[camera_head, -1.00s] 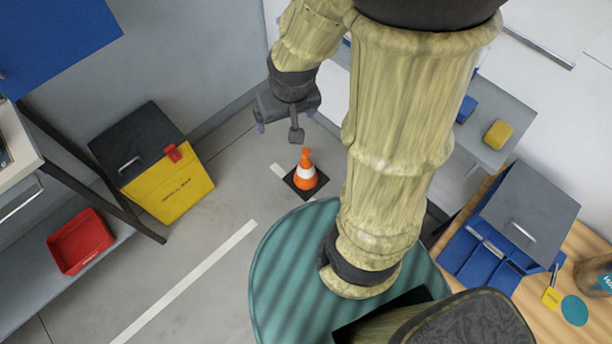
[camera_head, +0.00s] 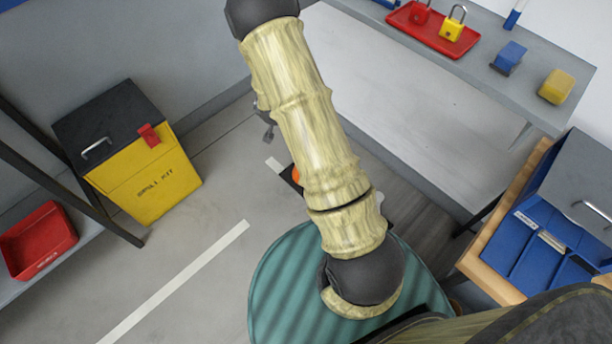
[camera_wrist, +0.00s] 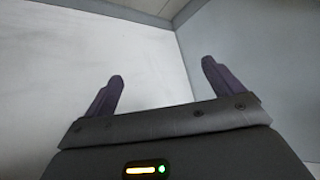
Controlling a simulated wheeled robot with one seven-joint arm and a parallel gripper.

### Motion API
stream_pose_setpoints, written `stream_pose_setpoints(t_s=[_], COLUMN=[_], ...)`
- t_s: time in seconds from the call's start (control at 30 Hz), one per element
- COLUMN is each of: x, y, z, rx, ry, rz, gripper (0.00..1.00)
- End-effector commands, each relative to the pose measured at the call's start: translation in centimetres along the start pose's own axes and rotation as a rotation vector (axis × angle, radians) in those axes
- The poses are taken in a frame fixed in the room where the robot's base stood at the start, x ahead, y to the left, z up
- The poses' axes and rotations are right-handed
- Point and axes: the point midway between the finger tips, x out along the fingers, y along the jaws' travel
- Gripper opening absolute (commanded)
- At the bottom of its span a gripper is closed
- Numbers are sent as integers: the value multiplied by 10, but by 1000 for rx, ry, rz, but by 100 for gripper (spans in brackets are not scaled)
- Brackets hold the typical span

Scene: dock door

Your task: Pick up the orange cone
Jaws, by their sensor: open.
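The orange cone (camera_head: 296,174) is on the floor in the head view, mostly hidden behind my arm. Only a sliver of orange and the left part of its dark base (camera_head: 287,178) show. My gripper is mostly hidden behind my arm in the head view, with a small dark part showing above and left of the cone. In the wrist view my gripper (camera_wrist: 160,88) is open, its two dark fingers apart with nothing between them. The wrist view shows only pale walls and a corner, and no cone.
A yellow spill kit box (camera_head: 152,185) with a dark lid stands left on the floor. A red tray (camera_head: 38,240) lies on a low shelf at far left. A grey shelf (camera_head: 480,70) holds padlocks and blocks. A blue bin (camera_head: 540,245) is at right. Floor left of the cone is clear.

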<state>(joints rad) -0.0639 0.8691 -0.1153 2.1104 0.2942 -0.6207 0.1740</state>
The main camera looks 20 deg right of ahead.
Motion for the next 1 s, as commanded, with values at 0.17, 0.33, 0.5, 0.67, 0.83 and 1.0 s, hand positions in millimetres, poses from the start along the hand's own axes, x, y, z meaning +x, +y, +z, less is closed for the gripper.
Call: stream_pose_setpoints(t_s=[0.17,0.33,0.5,0.67,0.83,1.0], x=[86,150,207,254,297,331], y=[17,34,52,70,90,109], z=[57,103,153,204,262,323], rx=[22,32,29,14,-12,-46], ry=[109,221,335,442,557,668], rz=[35,63,82,90,89,74], gripper=[92,92,92,92,92,92])
